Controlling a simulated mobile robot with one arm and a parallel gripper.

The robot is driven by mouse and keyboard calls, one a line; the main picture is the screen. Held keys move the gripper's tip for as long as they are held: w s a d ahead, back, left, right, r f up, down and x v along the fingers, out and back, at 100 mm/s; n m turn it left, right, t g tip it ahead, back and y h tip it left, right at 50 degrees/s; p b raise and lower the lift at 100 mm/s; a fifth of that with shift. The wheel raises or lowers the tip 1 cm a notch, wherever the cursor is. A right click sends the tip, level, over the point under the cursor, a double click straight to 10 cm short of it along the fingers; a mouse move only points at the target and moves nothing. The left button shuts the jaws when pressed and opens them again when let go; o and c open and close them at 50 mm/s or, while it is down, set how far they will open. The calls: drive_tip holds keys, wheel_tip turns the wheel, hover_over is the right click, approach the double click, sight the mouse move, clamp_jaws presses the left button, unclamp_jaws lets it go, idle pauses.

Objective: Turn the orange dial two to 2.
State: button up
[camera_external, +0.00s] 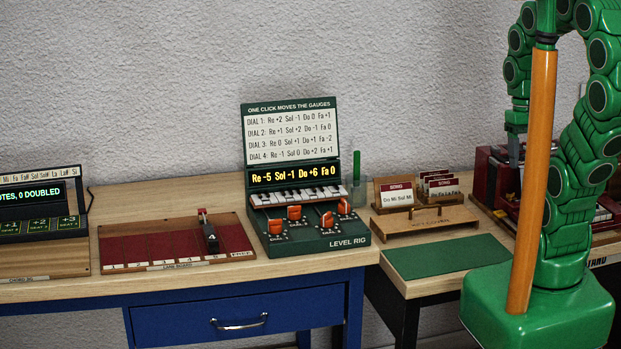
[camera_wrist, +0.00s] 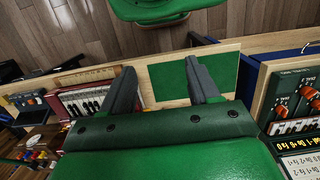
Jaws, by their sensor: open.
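The green level rig (camera_external: 305,175) stands on the wooden table in the middle of the external view. Several orange dials sit on its sloped front, including a front-left one (camera_external: 275,226), a back-left one (camera_external: 294,212) and two on the right. Their labels are too small to read. The display (camera_external: 293,175) reads Re -5, Sol -1, Do +6, Fa 0. In the wrist view, part of the rig with orange dials (camera_wrist: 281,111) shows at the right edge. My gripper (camera_wrist: 158,75) is open and empty, above the right-hand table and well right of the rig in the external view (camera_external: 515,150).
A dark red machine (camera_external: 490,172) is near my gripper. A red board (camera_external: 170,243) is left of the rig.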

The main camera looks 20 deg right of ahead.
drive_tip(key=w+a, duration=1.7)
drive_tip(key=w, duration=0.4)
drive_tip(key=t, duration=0.2)
approach(295, 212)
drive_tip(key=shift+w+d, duration=0.3)
drive_tip(key=shift+w, duration=0.15)
drive_tip(key=shift+a+f, duration=0.2)
drive_tip(key=shift+a, duration=0.1)
drive_tip(key=shift+f, duration=3.8)
